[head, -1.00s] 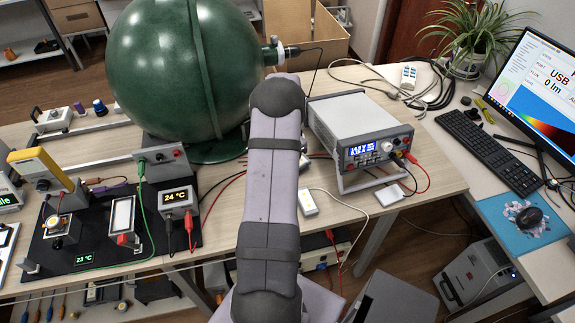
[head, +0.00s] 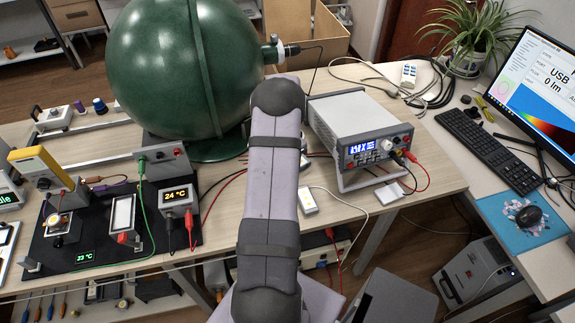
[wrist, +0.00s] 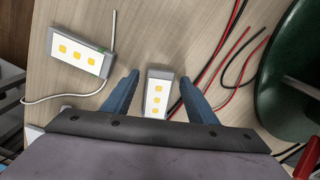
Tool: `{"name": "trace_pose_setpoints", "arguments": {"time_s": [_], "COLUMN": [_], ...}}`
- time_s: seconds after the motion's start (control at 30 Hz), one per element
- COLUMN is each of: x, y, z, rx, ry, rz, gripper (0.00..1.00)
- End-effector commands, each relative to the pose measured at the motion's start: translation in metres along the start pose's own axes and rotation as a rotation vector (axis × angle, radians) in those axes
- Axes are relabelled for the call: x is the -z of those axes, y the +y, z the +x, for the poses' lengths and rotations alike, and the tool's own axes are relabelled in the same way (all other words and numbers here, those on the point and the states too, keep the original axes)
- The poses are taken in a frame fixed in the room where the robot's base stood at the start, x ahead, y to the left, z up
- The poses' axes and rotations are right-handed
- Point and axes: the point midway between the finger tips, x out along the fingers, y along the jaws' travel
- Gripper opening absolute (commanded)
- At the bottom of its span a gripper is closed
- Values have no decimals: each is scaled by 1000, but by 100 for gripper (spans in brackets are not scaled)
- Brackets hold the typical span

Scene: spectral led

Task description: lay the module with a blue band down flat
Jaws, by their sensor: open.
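In the wrist view my gripper (wrist: 159,76) is open, its two blue fingers apart on either side of a module (wrist: 157,96). That module has a white face, a grey frame and yellow squares in a row. A gap shows between it and each finger. I see no blue band on it, and I cannot tell whether it stands or lies. A second, similar module (wrist: 78,52) with a white cable and a green mark lies to the left.
A green sphere (head: 180,65) stands at the back, with its base also at right in the wrist view (wrist: 300,70). A power supply (head: 358,140) stands right of my arm. Red and black leads (wrist: 225,55) lie close right of my gripper. A black panel of instruments (head: 100,240) fills the left.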

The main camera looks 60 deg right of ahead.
Motion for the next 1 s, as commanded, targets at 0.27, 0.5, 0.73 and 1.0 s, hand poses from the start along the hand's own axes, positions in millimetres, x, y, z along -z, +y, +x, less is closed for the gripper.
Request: {"name": "trace_pose_setpoints", "arguments": {"time_s": [0.27,0.5,0.73,1.0], "x": [1,1,1,0], "y": [-1,-1,-1,0], "z": [-29,-73,-106,-121], "rx": [3,4,2,1], "ry": [3,4,2,1], "rz": [0,0,0,0], "gripper": [53,53,53,53]}}
